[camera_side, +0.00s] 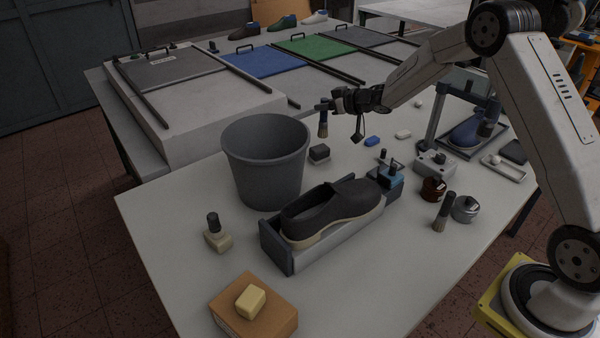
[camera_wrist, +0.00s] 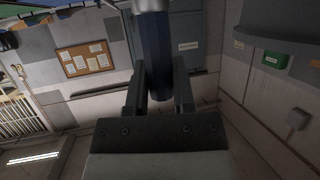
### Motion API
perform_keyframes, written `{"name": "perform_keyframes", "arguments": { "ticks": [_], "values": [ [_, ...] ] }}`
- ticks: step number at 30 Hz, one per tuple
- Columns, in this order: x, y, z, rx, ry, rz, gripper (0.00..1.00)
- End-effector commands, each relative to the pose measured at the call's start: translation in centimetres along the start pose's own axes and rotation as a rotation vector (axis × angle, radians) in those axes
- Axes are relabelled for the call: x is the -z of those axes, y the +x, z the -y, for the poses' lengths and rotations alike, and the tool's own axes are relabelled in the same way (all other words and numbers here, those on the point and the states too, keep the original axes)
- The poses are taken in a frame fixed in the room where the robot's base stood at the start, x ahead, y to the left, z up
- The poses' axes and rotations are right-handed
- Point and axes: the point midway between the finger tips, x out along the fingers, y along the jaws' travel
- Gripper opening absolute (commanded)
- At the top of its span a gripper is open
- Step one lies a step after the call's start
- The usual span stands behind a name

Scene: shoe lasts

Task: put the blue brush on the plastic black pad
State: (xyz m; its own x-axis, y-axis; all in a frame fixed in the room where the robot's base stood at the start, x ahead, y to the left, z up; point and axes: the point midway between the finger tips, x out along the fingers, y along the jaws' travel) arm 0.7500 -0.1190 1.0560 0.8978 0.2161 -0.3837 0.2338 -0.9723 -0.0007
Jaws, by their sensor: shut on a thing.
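My gripper (camera_side: 332,104) is shut on the blue brush (camera_side: 323,124), holding it in the air beyond the grey bucket, bristles down in the side view. Its dark blue handle (camera_wrist: 157,55) stands between the two fingers in the wrist view. The brush touches nothing else that I can see. A flat dark pad (camera_side: 514,151) lies at the right edge of the table and looks like the black pad.
The grey bucket (camera_side: 264,160) stands close below my gripper. A dark shoe (camera_side: 332,208) rests in a holder at the table's middle. Another brush (camera_side: 444,212) and two round tins (camera_side: 465,208) stand to the right. A boxy raised platform (camera_side: 195,120) is at the back left.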

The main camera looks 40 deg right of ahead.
Motion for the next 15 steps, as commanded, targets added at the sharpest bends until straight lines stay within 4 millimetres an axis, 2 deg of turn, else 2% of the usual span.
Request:
{"name": "perform_keyframes", "arguments": {
  "ticks": [4, 15],
  "values": [
    [-0.5, 0.9, -0.2, 0.0, 0.0, -0.001, 0.0],
    [-0.8, 1.5, -0.4, 0.001, -0.001, 0.0, 0.0]
  ]
}}
